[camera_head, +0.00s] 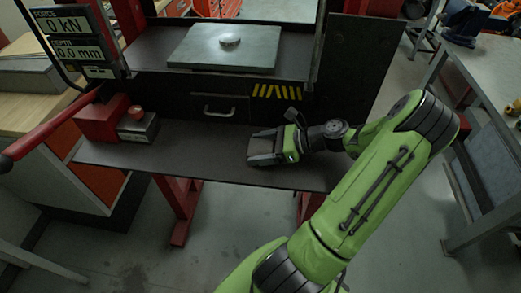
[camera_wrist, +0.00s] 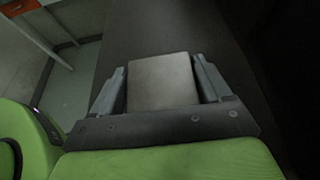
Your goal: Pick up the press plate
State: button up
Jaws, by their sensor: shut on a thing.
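The press plate (camera_wrist: 162,84) is a flat grey-brown block with a squarish face. In the wrist view it lies between the two fingers of my gripper (camera_wrist: 160,66), which is shut on it. In the head view my gripper (camera_head: 253,149) is low over the dark shelf, right of its middle. The press plate (camera_head: 264,146) shows only in small part there, between the fingers. I cannot tell whether it touches the shelf.
The dark shelf (camera_head: 200,160) is clear left of my gripper. A red block (camera_head: 101,122) and a grey block (camera_head: 138,128) stand at its left end. A drawer handle (camera_head: 218,110) is behind. A wide grey plate (camera_head: 225,50) lies higher up. A red bar (camera_head: 65,127) juts out left.

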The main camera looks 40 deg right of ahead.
jog(key=shift+r, duration=0.1)
grip_shut()
